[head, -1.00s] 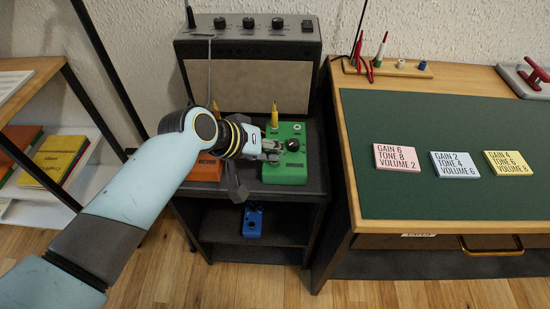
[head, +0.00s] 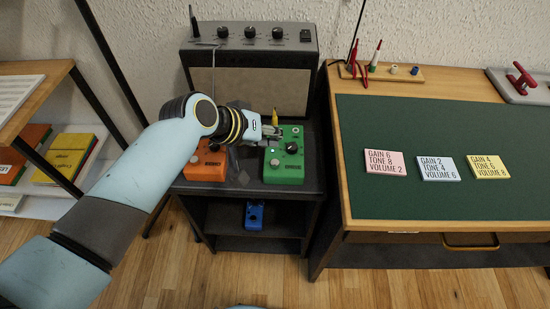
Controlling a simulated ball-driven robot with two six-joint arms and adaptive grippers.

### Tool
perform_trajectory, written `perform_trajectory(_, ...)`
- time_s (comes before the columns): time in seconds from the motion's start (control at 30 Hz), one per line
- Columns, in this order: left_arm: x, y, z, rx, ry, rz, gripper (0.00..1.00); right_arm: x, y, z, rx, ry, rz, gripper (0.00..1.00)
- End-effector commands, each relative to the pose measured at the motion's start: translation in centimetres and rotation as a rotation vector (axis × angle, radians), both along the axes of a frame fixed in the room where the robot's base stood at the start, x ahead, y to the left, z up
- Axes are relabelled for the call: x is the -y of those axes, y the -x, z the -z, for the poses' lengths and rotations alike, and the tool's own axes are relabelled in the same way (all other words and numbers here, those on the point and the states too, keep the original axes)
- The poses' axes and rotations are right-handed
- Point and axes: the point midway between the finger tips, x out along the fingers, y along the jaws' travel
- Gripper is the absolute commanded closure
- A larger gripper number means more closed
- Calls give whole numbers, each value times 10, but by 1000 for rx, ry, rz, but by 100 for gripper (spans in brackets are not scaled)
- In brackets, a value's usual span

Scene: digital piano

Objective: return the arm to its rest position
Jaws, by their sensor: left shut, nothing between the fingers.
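My left arm (head: 130,180) reaches in from the lower left toward the dark stand. Its gripper (head: 278,131) is shut and empty, just above the back left part of the green pedal (head: 285,170). I cannot tell whether it touches the pedal. The orange pedal (head: 205,166) is partly hidden behind my arm. My right gripper is not in view.
An amplifier (head: 250,35) with several knobs stands behind the pedals. A blue pedal (head: 254,216) sits on the lower shelf. To the right is a desk (head: 440,130) with pink, blue and yellow cards. Shelves (head: 40,68) with books stand left.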

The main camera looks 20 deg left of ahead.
Motion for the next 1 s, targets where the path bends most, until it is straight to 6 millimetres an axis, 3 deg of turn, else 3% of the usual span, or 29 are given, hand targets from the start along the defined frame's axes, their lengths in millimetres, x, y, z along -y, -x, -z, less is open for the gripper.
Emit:
perform_trajectory(0.37, 0, 1, 2, -2, 0, 0, 100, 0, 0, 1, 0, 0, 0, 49)
perform_trajectory(0.47, -3, 15, 18, -28, -6, 0, 100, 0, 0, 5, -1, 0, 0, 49)
perform_trajectory(0.53, -8, 33, 42, -75, -17, 2, 100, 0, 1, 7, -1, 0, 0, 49)
perform_trajectory(0.67, -25, 88, 112, -205, -77, 1, 100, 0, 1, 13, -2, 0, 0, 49)
perform_trajectory(0.77, -46, 141, 169, -300, -151, -2, 100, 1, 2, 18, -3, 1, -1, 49)
perform_trajectory(0.9, -78, 226, 239, -424, -265, 9, 100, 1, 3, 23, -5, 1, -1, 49)
perform_trajectory(1.0, -103, 294, 280, -501, -354, 34, 100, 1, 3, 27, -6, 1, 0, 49)
